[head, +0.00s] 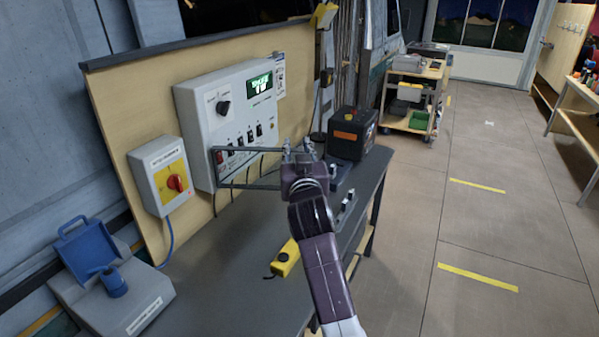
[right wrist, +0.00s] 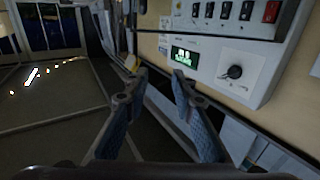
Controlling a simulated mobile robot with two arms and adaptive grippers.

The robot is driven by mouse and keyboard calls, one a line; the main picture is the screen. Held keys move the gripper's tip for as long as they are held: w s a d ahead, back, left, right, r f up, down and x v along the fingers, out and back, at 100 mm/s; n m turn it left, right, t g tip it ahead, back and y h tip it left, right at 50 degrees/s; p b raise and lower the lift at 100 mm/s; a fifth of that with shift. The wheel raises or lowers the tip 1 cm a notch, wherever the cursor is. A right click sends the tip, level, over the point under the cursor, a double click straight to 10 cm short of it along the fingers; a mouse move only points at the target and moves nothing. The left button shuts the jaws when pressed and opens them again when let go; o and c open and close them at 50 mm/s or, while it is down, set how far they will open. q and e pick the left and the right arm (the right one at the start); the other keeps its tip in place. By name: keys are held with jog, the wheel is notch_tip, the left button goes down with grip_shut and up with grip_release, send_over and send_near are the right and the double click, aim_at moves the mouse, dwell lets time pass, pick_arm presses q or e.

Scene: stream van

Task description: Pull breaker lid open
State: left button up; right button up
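The breaker lid (head: 245,148) is a thin dark frame with a see-through middle, on the lower front of the white wall box (head: 207,119). In the head view it stands out from the box, its outer end close to my right gripper (head: 298,148). The gripper hides part of that end, and I cannot tell whether they touch. In the right wrist view my right gripper (right wrist: 160,76) has its two blue-padded fingers apart, with nothing seen held between them. The breaker switches (head: 238,137) show on the box. My left gripper is not in view.
A black-and-orange case (head: 352,132) stands on the dark bench just beyond my right gripper. A yellow hand-held control (head: 285,258) lies beside my arm. A grey box with a red rotary switch (head: 161,176) is at left. Floor at right is clear.

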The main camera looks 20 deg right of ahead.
jog(key=shift+w+d, duration=0.15)
jog(key=shift+w, duration=0.1)
jog(key=shift+d+f, duration=0.1)
jog(key=shift+c, duration=1)
jog(key=shift+m+y, duration=0.6)
jog(key=shift+y, duration=0.2)
jog(key=f, duration=0.1)
jog(key=s+f, duration=0.1)
jog(key=f, duration=0.1)
jog(key=f+b, duration=0.1)
jog(key=shift+s+d+f, duration=0.15)
jog(key=shift+d+f, duration=0.05)
jog(key=shift+d, duration=0.1)
grip_shut()
jog(key=s+d+f+m+y+b, duration=0.3)
jog(key=s+d+f+m+y, duration=0.35)
jog(key=s+f+m, duration=0.35)
jog(key=w+a+r+m, duration=0.1)
jog(key=w+a, duration=0.1)
jog(key=w, duration=1)
jog(key=shift+y+p, duration=0.35)
jog(key=shift+p, duration=0.1)
